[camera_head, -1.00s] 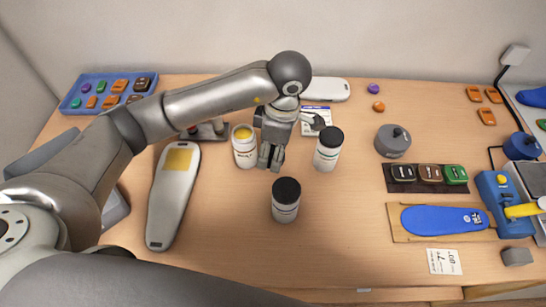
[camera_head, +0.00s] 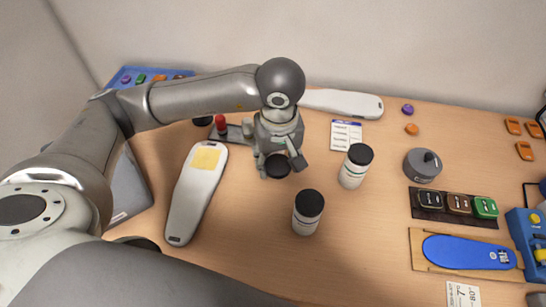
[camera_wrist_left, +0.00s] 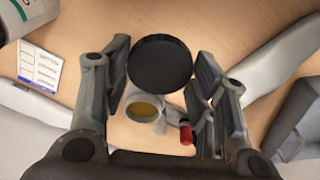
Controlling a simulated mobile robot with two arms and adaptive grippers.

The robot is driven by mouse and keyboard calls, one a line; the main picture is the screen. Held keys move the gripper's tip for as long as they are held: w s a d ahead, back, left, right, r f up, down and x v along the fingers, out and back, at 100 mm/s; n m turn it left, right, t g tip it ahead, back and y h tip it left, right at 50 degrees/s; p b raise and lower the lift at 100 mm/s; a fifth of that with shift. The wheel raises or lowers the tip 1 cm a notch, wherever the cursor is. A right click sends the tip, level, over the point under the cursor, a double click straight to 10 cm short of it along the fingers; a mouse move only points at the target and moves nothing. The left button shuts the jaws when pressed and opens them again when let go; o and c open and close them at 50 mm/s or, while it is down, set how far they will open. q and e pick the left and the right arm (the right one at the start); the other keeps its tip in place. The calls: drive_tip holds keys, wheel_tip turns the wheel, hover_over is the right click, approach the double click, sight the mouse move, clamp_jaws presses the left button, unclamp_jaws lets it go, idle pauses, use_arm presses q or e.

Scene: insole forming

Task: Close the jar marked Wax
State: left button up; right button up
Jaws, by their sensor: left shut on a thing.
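My left gripper (camera_head: 276,160) is shut on a black round lid (camera_head: 278,166). In the left wrist view the lid (camera_wrist_left: 160,62) sits between the two fingers. An open white jar with yellow contents (camera_wrist_left: 147,108) shows just beyond and below the lid, partly covered by it, and the two look apart. My right gripper is not in view.
Two jars with black lids stand nearby, one in front (camera_head: 307,213) and one to the right (camera_head: 355,166). A grey insole-shaped piece with a yellow patch (camera_head: 197,192) lies left. A printed card (camera_head: 346,135) and grey knobbed weight (camera_head: 422,166) are further back.

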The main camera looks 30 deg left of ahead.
use_arm(q)
drive_tip(key=shift+s+a+r+m+t, duration=0.1)
drive_tip(key=shift+s+a+r+m, duration=0.4)
drive_tip(key=shift+m, duration=0.8)
drive_tip(key=shift+s+a+r+m+t, duration=0.15)
drive_tip(key=shift+s+m, duration=0.65)
drive_tip(key=shift+m, duration=0.5)
drive_tip(key=shift+s+a+r+m+t, duration=0.1)
drive_tip(key=shift+s+a+r+m, duration=0.2)
drive_tip(key=shift+s+m, duration=0.7)
drive_tip(key=shift+w+m, duration=0.3)
drive_tip(key=shift+w, duration=0.05)
